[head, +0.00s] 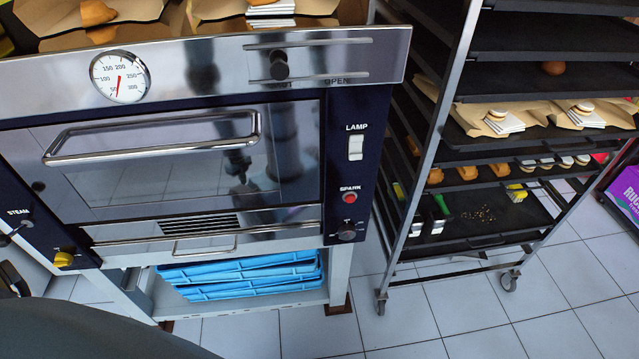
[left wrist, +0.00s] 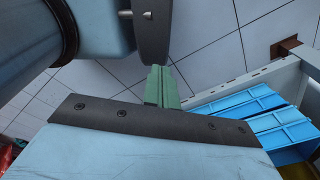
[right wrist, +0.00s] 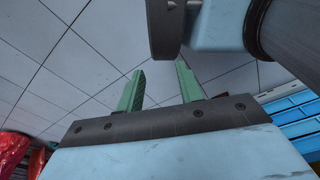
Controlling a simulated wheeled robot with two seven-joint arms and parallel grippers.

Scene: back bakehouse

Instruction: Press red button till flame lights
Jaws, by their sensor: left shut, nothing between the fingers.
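The red button (head: 349,198), labelled SPARK, sits on the dark blue panel at the right of the oven (head: 200,160). A white lamp switch (head: 355,147) is above it and a dark knob (head: 346,231) is below it. No flame shows in the head view. The oven door's glass (head: 180,165) is dark and reflective. My left gripper (left wrist: 161,84) is shut and empty in the left wrist view, above the tiled floor near the blue crates. My right gripper (right wrist: 160,82) is open and empty in the right wrist view, over floor tiles. Neither gripper shows in the head view.
Blue crates (head: 240,276) lie on the shelf under the oven. A wheeled rack (head: 440,140) with loaded trays stands to the right. A yellow knob (head: 63,259) is at the oven's lower left. The tiled floor (head: 440,310) in front of the rack is clear.

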